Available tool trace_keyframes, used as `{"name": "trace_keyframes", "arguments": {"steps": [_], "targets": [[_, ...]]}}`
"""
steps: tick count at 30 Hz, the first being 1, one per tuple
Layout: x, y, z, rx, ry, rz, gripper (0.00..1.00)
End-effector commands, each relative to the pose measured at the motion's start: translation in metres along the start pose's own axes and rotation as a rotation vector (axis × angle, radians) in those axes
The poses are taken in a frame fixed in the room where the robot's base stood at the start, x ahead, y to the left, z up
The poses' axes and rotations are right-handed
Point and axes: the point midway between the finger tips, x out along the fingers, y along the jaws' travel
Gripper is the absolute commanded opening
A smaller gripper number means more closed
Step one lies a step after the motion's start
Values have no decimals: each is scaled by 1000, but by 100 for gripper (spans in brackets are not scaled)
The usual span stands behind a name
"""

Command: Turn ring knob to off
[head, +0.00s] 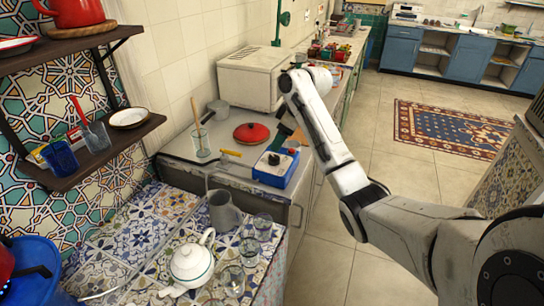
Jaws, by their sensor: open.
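A small blue unit (276,168) with a pale top stands at the front edge of the counter. It has dark round parts on it; one looks like a black knob (274,159), but its setting is too small to read. My arm reaches in from the lower right, with its forearm just right of the blue unit. The fingers are hard to make out, and I see nothing held.
A red-lidded pan (252,133), a glass with utensils (201,142) and a yellow-handled tool (230,153) lie left of the unit. A cream box (255,77) stands behind. A white teapot (192,264), grey jug (223,211) and glasses fill the tiled counter in front.

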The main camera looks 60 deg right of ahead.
Motion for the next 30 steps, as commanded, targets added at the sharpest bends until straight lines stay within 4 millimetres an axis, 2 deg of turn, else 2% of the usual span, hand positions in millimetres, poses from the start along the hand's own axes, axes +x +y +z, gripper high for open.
{"name": "trace_keyframes", "arguments": {"steps": [1,3,7,21,24,30], "targets": [[-9,11,6,2,-7,7,67],[-14,18,10,2,-13,9,67],[-10,21,11,2,-15,8,67],[68,21,12,3,-16,9,67],[80,21,12,2,-15,8,67],[91,21,12,2,-13,9,67]]}}
